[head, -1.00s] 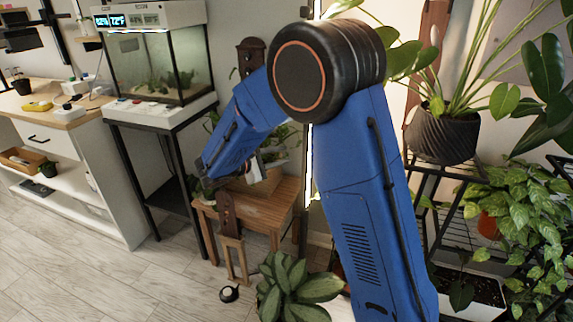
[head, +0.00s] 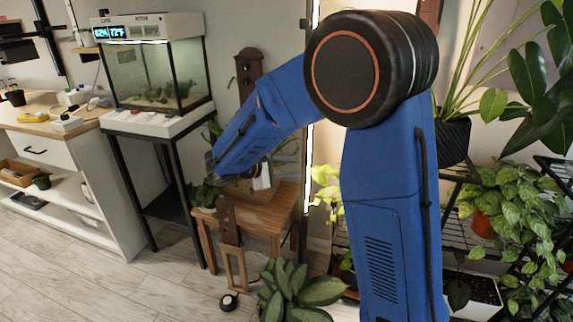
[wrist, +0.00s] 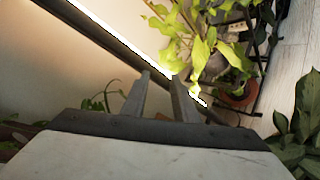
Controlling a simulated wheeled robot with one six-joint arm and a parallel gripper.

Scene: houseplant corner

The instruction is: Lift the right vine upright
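A yellow-green leafy vine (wrist: 200,45) hangs in the upper middle of the wrist view, just beyond my fingertips. It seems to be the yellow-green foliage (head: 328,190) beside the bright light strip in the head view. My gripper (wrist: 162,77) has its two fingers apart, with a gap between them and nothing visibly held. The lower leaves lie close to the right finger; I cannot tell whether they touch. In the head view my blue arm hides most of the gripper and part of the shelf behind.
A wooden side table (head: 272,208) stands below my forearm. A terrarium (head: 155,78) on a black stand is to its left. A potted plant (head: 292,292) on the floor and a plant shelf at right limit the room. Floor at lower left is mostly clear.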

